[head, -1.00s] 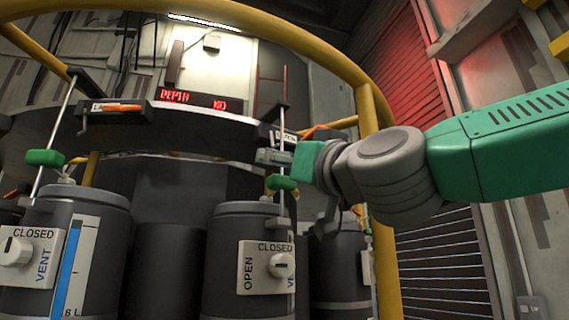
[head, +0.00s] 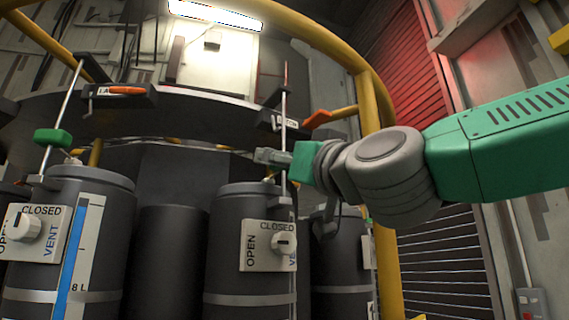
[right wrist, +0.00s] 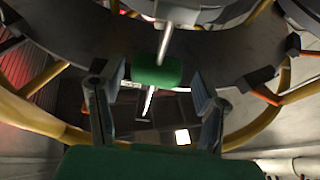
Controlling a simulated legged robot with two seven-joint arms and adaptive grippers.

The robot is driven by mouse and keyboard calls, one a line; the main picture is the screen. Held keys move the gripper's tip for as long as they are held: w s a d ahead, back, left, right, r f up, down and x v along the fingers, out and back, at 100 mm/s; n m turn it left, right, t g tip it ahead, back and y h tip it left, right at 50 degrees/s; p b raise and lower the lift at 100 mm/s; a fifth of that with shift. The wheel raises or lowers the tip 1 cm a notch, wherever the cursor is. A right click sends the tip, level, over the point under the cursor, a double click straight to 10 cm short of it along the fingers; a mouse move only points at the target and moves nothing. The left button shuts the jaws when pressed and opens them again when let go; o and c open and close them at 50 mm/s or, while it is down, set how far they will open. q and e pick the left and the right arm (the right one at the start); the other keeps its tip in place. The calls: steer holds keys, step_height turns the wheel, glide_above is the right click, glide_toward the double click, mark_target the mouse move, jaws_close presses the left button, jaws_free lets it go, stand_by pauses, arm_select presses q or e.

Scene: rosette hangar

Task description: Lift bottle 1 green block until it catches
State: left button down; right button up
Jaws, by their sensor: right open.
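In the head view, the middle dark bottle (head: 235,215) has a valve plate reading OPEN and CLOSED and an upright thin metal rod (head: 284,110). My right gripper (head: 268,157) reaches in from the right at this rod. The right wrist view shows a green block (right wrist: 157,71) on the rod, between my open right fingers, with a gap on each side. In the head view that block is mostly hidden by the gripper. A second green block (head: 53,138) sits on the rod of the left bottle (head: 100,240). My left gripper is out of view.
A dark curved ring (head: 190,112) with latch holders, one with an orange lever (head: 126,90), stands above the bottles. A yellow rail (head: 370,110) curves around the frame close to my right arm. A red shutter (head: 400,70) is behind at right.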

steer(key=shift+d, duration=0.1)
jaws_close()
steer(key=shift+r, duration=0.1)
step_height(320, 180, up, 9)
steer(key=p, duration=0.7)
steer(key=shift+r, duration=0.1)
stand_by(0.7)
jaws_free()
steer(key=shift+s+a, duration=0.2)
steer(key=shift+a, duration=0.15)
steer(key=shift+w, duration=0.1)
